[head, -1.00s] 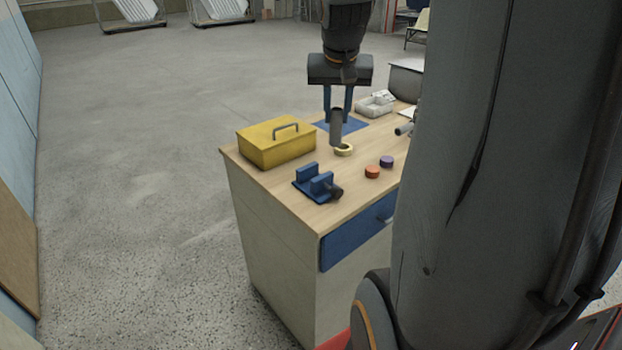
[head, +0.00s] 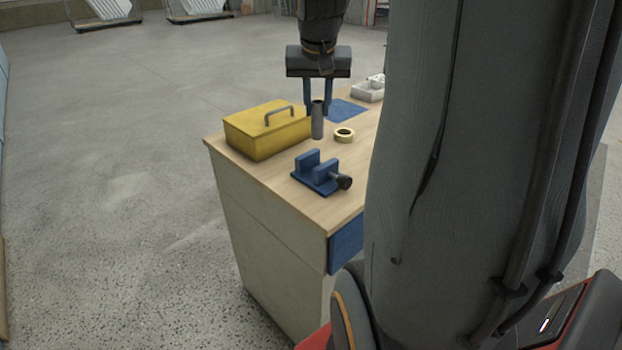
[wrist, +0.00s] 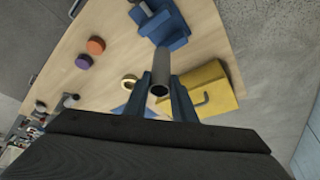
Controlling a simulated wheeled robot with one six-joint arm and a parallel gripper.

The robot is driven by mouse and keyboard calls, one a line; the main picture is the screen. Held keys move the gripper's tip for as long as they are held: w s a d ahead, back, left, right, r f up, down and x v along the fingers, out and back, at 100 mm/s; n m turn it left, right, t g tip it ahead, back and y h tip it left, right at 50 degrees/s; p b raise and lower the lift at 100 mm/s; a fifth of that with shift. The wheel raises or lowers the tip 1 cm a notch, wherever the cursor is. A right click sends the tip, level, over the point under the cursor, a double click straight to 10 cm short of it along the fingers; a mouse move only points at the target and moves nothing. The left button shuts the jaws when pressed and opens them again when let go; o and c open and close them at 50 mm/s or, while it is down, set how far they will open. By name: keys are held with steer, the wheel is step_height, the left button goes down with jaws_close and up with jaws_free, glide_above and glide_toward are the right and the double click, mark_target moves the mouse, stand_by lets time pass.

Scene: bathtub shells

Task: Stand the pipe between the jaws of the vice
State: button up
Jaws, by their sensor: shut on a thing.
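My gripper (head: 317,108) is shut on a short grey pipe (head: 317,124) and holds it upright above the workbench, beside the yellow toolbox. In the wrist view the pipe (wrist: 159,84) shows its open end between the two blue fingers (wrist: 160,95). The blue vice (head: 318,171) sits on the bench nearer the front edge, with a gap between its two jaws and a dark screw knob on its right. The vice also shows in the wrist view (wrist: 166,27), apart from the pipe. The exact height of the pipe above the bench is hard to tell.
A yellow toolbox (head: 266,132) stands left of the pipe. A yellow tape roll (head: 344,135) lies to its right, and a blue mat (head: 347,110) behind. An orange disc (wrist: 96,45) and a purple disc (wrist: 84,62) lie on the bench (head: 282,199). My arm column hides the right side.

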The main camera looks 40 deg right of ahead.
mark_target(316, 138)
steer(key=shift+x, duration=0.75)
step_height(316, 138, down, 9)
steer(key=shift+a+f+p, duration=0.1)
steer(key=shift+f+p, duration=0.05)
steer(key=shift+p, duration=0.35)
steer(key=shift+f, duration=0.15)
steer(key=o, duration=1)
